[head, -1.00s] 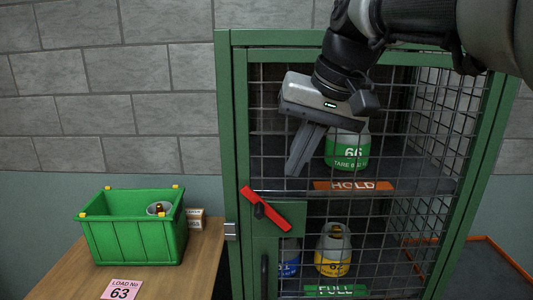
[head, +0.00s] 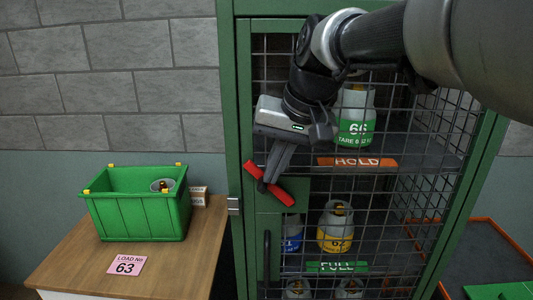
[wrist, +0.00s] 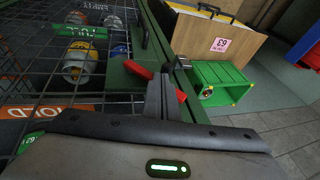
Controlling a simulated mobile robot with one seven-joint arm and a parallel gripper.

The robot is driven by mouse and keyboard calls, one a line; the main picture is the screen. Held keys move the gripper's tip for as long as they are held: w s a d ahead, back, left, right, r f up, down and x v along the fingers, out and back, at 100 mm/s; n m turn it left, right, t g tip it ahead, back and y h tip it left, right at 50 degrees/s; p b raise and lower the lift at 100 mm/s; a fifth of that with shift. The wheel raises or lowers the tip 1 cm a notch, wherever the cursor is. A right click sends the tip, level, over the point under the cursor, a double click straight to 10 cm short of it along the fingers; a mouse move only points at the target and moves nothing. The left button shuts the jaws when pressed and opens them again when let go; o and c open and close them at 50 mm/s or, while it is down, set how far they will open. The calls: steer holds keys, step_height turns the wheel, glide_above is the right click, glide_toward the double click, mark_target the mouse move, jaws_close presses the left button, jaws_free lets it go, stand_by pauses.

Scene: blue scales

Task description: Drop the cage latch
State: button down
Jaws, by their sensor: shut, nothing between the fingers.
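The red cage latch (head: 282,196) is a bar on the green door frame at the cage's left side. It slants from upper left down to lower right. In the wrist view the latch (wrist: 138,69) shows on both sides of my fingers. My gripper (head: 266,184) is shut and empty, its fingertips in front of the latch's middle and hiding part of it. In the wrist view my gripper (wrist: 160,82) overlaps the bar; I cannot tell whether it touches. The wire mesh cage door (head: 267,215) looks closed.
Gas cylinders, such as a yellow one (head: 335,232) and a green-banded one (head: 355,122), stand behind the mesh. A wooden table (head: 75,262) at left holds a green crate (head: 135,215) and a pink load card (head: 126,265). A dark vertical handle (head: 267,255) sits below the latch.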

mark_target(259, 183)
steer(key=shift+a, duration=0.15)
steer(key=shift+a+f+h+p, duration=0.1)
steer(key=shift+a+h+p, duration=0.55)
steer(key=shift+p, duration=0.3)
steer(key=shift+a+f+n+h+p, duration=0.3)
steer(key=shift+a+f+h+p, duration=0.15)
steer(key=shift+a+h, duration=0.25)
steer(key=shift+w+a+f+n+h+b, duration=0.1)
steer(key=shift+a+f+h, duration=0.45)
steer(key=shift+f+h, duration=0.3)
steer(key=shift+s+a+f+n+h+b, duration=0.1)
steer(key=shift+a+f+h, duration=0.55)
steer(key=shift+h, duration=0.25)
steer(key=shift+w+a+f+n+h+b, duration=0.1)
steer(key=shift+a+f+h, duration=0.4)
steer(key=shift+f+h, duration=0.4)
steer(key=shift+f, duration=0.1)
